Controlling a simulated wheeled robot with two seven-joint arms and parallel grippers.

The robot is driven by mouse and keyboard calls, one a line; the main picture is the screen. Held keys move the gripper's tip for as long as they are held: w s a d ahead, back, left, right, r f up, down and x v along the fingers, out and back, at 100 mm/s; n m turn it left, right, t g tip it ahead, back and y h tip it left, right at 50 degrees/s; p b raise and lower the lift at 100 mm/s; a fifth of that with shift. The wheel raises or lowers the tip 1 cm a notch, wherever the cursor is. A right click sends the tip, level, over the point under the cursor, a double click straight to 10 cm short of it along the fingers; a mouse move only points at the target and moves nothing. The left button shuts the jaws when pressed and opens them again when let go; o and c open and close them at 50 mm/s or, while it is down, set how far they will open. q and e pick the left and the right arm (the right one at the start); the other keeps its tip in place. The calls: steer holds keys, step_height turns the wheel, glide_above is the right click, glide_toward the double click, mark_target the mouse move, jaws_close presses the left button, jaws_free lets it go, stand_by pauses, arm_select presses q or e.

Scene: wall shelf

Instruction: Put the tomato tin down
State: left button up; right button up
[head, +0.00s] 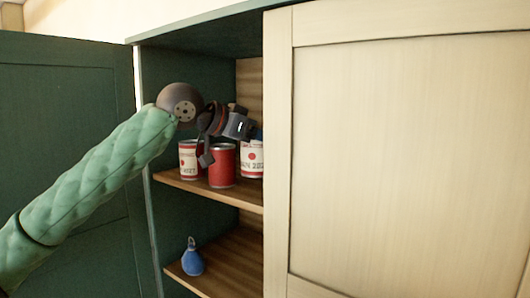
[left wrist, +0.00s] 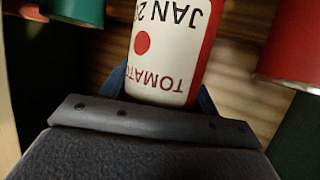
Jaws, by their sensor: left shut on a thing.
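The tomato tin (head: 251,160) has a white label with a red dot and red edges. My left gripper (head: 256,133) is shut on it from above, inside the cabinet over the upper shelf (head: 240,199). In the left wrist view the tin (left wrist: 165,50) sits between the blue fingers (left wrist: 160,95), its label upside down. I cannot tell whether its base touches the shelf. The right side of the tin is hidden by the cream door in the head view. My right gripper is not in view.
A red tin (head: 222,168) stands just left of the tomato tin, and a white-and-red tin (head: 188,160) further left. A green thing (left wrist: 75,10) shows in the left wrist view. A blue object (head: 192,260) stands on the lower shelf. The cream door (head: 410,150) covers the right side.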

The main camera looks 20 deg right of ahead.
mark_target(262, 158)
arm_select(q)
steer(key=shift+d+f+p, duration=0.1)
steer(key=shift+f+p, duration=1.1)
steer(key=shift+f, duration=1)
steer(key=shift+s, duration=0.1)
steer(key=shift+f, duration=0.15)
steer(key=o, duration=1.4)
